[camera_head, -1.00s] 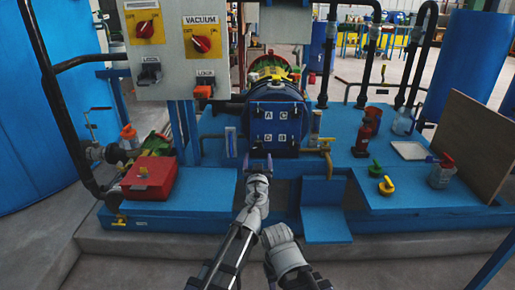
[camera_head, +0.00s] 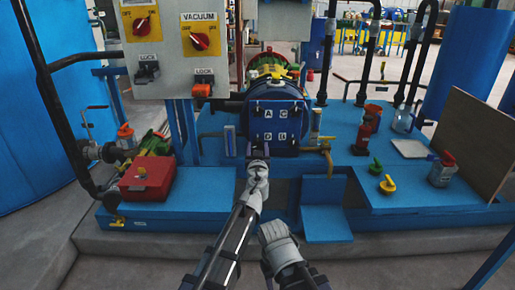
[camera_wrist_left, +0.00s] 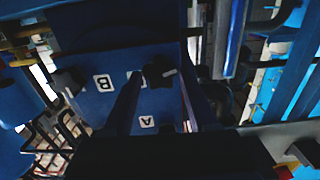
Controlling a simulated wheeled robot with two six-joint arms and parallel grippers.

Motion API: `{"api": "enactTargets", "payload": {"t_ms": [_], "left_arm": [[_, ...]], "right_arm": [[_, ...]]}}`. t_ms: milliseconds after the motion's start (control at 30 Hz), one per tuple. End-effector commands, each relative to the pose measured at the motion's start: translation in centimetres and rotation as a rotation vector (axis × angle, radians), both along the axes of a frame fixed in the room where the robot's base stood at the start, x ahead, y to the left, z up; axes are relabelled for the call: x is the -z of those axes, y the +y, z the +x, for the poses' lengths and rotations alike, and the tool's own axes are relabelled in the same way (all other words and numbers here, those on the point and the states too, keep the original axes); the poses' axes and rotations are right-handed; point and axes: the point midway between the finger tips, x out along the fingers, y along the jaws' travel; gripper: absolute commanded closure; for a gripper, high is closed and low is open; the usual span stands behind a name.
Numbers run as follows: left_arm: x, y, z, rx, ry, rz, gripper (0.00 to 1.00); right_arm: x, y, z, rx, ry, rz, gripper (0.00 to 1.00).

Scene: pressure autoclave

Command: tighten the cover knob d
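The blue square cover (camera_head: 275,121) closes the front of the blue vessel and bears white letter labels A, C, D and B. My left gripper (camera_head: 257,152) is at the cover's lower left corner, by label D. In the left wrist view the cover (camera_wrist_left: 110,105) appears turned over. A dark knob (camera_wrist_left: 158,71) sits beside a partly hidden label, apparently knob d. My left fingers reach toward it, one on either side and apart; contact cannot be told. Another dark knob (camera_wrist_left: 68,82) is near label B. My right wrist is low in the head view, with no fingers visible.
A grey control panel (camera_head: 178,75) with red switches hangs at upper left. A red box (camera_head: 147,178) stands on the blue platform (camera_head: 200,190). A yellow pipe (camera_head: 327,155) is right of the cover. Green and yellow valves, jars and a brown board stand at right.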

Motion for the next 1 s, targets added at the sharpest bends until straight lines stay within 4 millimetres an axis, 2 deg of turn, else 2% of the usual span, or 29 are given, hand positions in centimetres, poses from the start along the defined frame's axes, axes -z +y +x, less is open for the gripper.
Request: {"api": "enactTargets", "payload": {"t_ms": [67, 500, 767, 1000], "left_arm": [[0.00, 0.00, 0.00, 0.000, 0.000, 0.000, 0.51], [0.00, -0.03, -0.01, 0.001, 0.000, 0.000, 1.00], [0.01, -0.05, -0.01, 0.001, 0.000, 0.022, 1.00], [0.02, -0.06, 0.01, -0.001, 0.001, 0.145, 1.00]], "right_arm": [[0.00, 0.00, 0.00, 0.000, 0.000, 0.000, 0.50], [0.00, 0.00, 0.00, 0.000, 0.000, 0.000, 0.50], [0.00, 0.00, 0.00, 0.000, 0.000, 0.000, 0.50], [0.01, 0.00, 0.00, 0.000, 0.000, 0.000, 0.50]]}}
